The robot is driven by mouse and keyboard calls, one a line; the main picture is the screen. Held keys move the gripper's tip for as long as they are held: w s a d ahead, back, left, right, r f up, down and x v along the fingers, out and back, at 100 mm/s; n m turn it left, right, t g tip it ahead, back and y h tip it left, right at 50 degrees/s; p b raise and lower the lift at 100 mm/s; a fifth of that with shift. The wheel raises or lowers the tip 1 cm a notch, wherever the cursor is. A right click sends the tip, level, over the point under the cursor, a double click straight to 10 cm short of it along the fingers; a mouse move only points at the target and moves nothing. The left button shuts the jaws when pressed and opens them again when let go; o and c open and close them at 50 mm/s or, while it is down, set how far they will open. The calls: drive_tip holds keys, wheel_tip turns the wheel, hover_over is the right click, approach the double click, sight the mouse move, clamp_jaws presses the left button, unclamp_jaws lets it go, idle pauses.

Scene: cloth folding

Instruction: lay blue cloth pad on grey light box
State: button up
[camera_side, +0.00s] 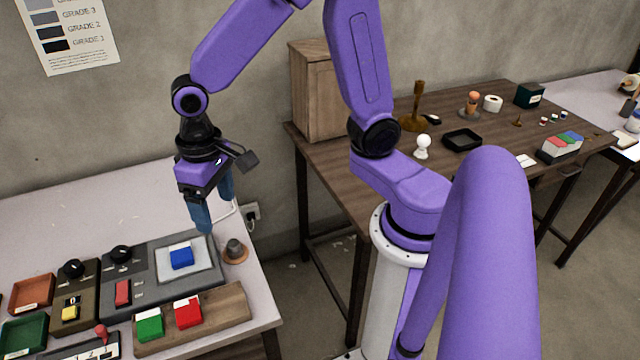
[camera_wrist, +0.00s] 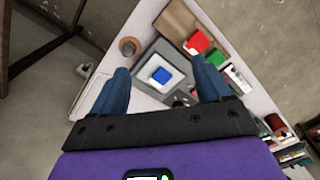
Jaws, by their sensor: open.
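The blue cloth pad (camera_side: 181,257) lies on the pale panel of the grey light box (camera_side: 205,284), with a white edge showing at its back. It also shows in the wrist view, where the blue pad (camera_wrist: 161,75) sits on the pale square of the grey box (camera_wrist: 182,85). My gripper (camera_side: 214,215) is above and behind the light box's back right corner, its blue fingers pointing down. In the wrist view my gripper (camera_wrist: 163,85) has its fingers wide apart with nothing held between them, and the pad appears beyond them.
A wooden block (camera_side: 222,322) at the front holds a green pad (camera_side: 150,326) and a red pad (camera_side: 188,313). A small grey knob on a brown base (camera_side: 235,251) stands right of the light box. Several trays and devices fill the left side. The white table's back left is clear.

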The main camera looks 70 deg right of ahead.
drive_tip(key=s+d+r+n, duration=0.1)
drive_tip(key=s+d+n, duration=0.2)
drive_tip(key=s+n, duration=0.2)
drive_tip(key=s+d+r+n, duration=0.2)
drive_tip(key=s+d+n, duration=0.2)
drive_tip(key=s, duration=0.8)
drive_tip(key=shift+d+n, duration=0.3)
drive_tip(key=shift+n, duration=0.9)
